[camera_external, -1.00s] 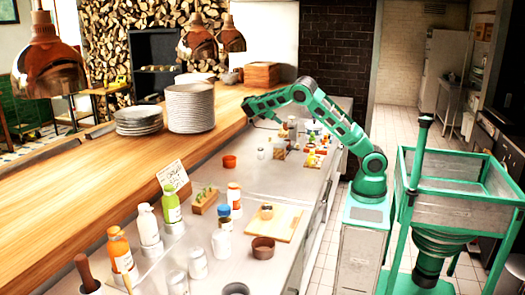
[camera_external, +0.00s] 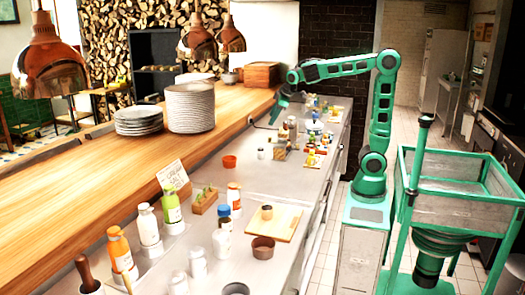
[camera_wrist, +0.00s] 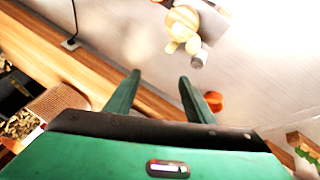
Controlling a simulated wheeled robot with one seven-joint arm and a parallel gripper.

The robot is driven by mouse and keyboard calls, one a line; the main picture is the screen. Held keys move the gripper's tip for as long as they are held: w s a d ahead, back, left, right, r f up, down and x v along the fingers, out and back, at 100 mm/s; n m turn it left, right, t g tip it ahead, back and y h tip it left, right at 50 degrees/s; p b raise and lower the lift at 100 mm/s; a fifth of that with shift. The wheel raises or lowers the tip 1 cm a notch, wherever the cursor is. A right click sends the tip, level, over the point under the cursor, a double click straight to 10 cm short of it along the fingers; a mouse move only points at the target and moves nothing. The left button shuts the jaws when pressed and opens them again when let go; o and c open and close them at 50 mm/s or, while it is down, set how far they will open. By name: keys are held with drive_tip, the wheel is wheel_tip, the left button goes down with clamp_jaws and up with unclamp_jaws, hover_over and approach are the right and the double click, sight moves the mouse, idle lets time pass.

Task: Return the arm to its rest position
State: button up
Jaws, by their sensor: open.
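My green arm (camera_external: 345,67) rises from its base beside the counter, bends at the top and reaches left over the counter. My gripper (camera_external: 275,116) hangs from its end, pointing down, above the far part of the steel counter near the wooden shelf's edge. In the wrist view, the two fingers of my gripper (camera_wrist: 160,92) stand apart with nothing between them. The gripper is open and empty.
The steel counter (camera_external: 215,262) holds several bottles, jars and a cutting board (camera_external: 285,225). A raised wooden shelf (camera_external: 75,185) carries plate stacks (camera_external: 190,108). Copper lamps (camera_external: 48,65) hang at left. A green-framed cart (camera_external: 455,198) stands at right.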

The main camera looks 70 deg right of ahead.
drive_tip(key=s+a+m+y, duration=0.1)
drive_tip(key=s+a, duration=0.2)
drive_tip(key=s, duration=0.1)
drive_tip(key=s+d+f+m+g, duration=0.1)
drive_tip(key=s+d+f+m, duration=0.15)
drive_tip(key=s+d, duration=0.35)
drive_tip(key=s+d+f+m+g, duration=0.2)
drive_tip(key=s+d+f, duration=0.15)
drive_tip(key=s, duration=0.35)
drive_tip(key=s+f+m+g+y, duration=0.1)
drive_tip(key=s+f, duration=0.3)
drive_tip(key=s, duration=0.4)
drive_tip(key=s+d+f+m+g+y, duration=0.1)
drive_tip(key=s+f+m, duration=0.2)
drive_tip(key=s, duration=0.6)
drive_tip(key=shift+d+f+g, duration=0.15)
drive_tip(key=shift+f+g, duration=0.25)
drive_tip(key=shift+f, duration=0.45)
drive_tip(key=shift+s+m, duration=0.1)
drive_tip(key=shift+m, duration=0.15)
